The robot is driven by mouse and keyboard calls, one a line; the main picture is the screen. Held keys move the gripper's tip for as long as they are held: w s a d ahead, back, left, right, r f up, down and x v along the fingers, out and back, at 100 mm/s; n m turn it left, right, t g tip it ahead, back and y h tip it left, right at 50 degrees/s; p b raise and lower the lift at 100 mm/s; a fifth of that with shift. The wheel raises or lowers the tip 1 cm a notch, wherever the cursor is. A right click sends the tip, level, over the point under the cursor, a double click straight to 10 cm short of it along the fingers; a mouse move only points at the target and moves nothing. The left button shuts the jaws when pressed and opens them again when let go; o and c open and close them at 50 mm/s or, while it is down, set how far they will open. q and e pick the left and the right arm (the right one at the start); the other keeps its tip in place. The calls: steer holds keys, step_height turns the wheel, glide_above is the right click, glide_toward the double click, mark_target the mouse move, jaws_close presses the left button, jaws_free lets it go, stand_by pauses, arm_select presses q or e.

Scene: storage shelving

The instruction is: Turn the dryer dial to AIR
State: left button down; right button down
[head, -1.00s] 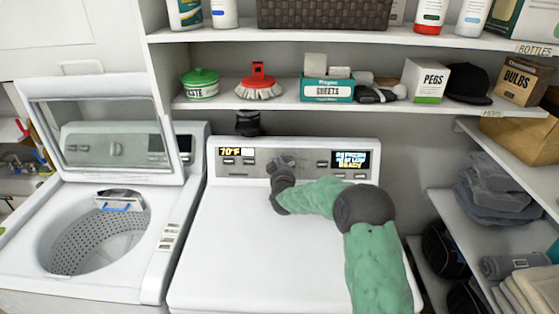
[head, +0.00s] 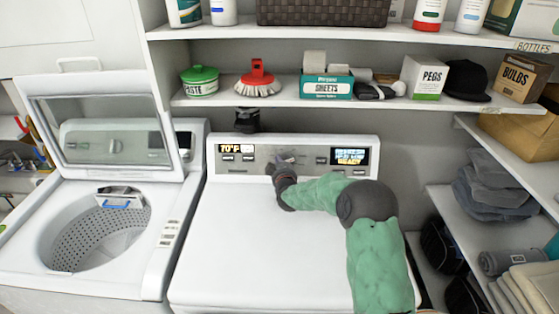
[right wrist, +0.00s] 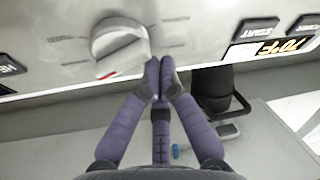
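The dryer (head: 270,235) stands right of the washer, its control panel (head: 240,172) along the back. The round silver dial (right wrist: 120,48) with a red mark on its rim shows in the right wrist view, which sees the panel upside down. In the head view the dial (head: 288,159) is small and its labels cannot be read. My right gripper (right wrist: 160,72) has its purple fingertips together, beside the dial, with the dial not between them; contact is unclear. In the head view my right gripper (head: 271,167) is at the panel, left of the dial. My left gripper is not in view.
A lit temperature display (head: 236,149) and a status screen (head: 350,157) flank the dial. The open washer (head: 95,235) is at left. A shelf (head: 240,102) with a box of sheets (head: 327,87) hangs above. The dryer's top is clear around my arm.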

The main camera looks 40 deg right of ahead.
mark_target(271, 147)
steer(key=shift+s+a+f+n+y, duration=0.1)
steer(key=shift+f+n+y, duration=0.15)
steer(key=shift+n, duration=0.5)
steer(key=shift+a+f+n+y, duration=0.15)
steer(key=shift+n+y, duration=0.2)
steer(key=shift+n, duration=0.4)
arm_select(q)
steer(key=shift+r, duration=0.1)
arm_select(e)
steer(key=shift+d+r, duration=0.1)
steer(key=shift+d, duration=0.05)
stand_by(0.4)
